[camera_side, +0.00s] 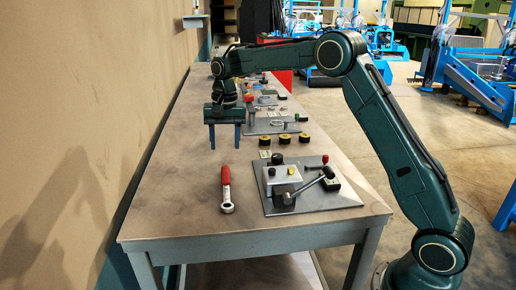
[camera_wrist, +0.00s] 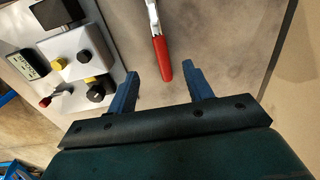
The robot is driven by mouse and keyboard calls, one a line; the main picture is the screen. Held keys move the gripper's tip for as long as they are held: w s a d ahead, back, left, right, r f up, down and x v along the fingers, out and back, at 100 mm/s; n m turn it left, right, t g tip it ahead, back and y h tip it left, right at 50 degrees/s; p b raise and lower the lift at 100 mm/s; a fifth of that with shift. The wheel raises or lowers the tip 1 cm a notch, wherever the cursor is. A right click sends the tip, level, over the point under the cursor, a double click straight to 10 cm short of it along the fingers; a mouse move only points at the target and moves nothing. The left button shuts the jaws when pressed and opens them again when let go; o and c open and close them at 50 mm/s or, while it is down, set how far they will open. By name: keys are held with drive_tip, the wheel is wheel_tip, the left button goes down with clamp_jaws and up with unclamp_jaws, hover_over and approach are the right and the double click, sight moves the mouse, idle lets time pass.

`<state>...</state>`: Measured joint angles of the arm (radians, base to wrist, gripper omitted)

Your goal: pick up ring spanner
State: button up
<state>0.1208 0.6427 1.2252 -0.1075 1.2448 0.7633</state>
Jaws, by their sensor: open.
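The ring spanner (camera_side: 227,190) lies on the bench near its front end, with a red handle pointing away and a metal ring head toward the front edge. My gripper (camera_side: 225,148) is open and empty above the bench, farther back than the spanner and apart from it. In the wrist view the red handle (camera_wrist: 162,60) shows ahead, in line with the gap between the two blue fingers of my gripper (camera_wrist: 162,78). The ring head is cut off at the top of that view.
A grey plate (camera_side: 345,197) with a lever, knobs and a small box lies right of the spanner. Several black-and-yellow round pieces (camera_side: 285,139) stand behind it. More plates and parts line the bench farther back. A wall (camera_side: 60,130) runs along the left. The bench left of the spanner is clear.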

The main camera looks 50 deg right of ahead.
hover_over(226, 179)
drive_tip(key=f, duration=0.8)
drive_tip(key=shift+s+a, duration=0.15)
drive_tip(key=shift+s, duration=0.05)
drive_tip(key=shift+f, duration=0.2)
drive_tip(key=shift+f, duration=0.1)
drive_tip(key=shift+w+f, duration=0.15)
drive_tip(key=shift+f, duration=2.35)
clamp_jaws()
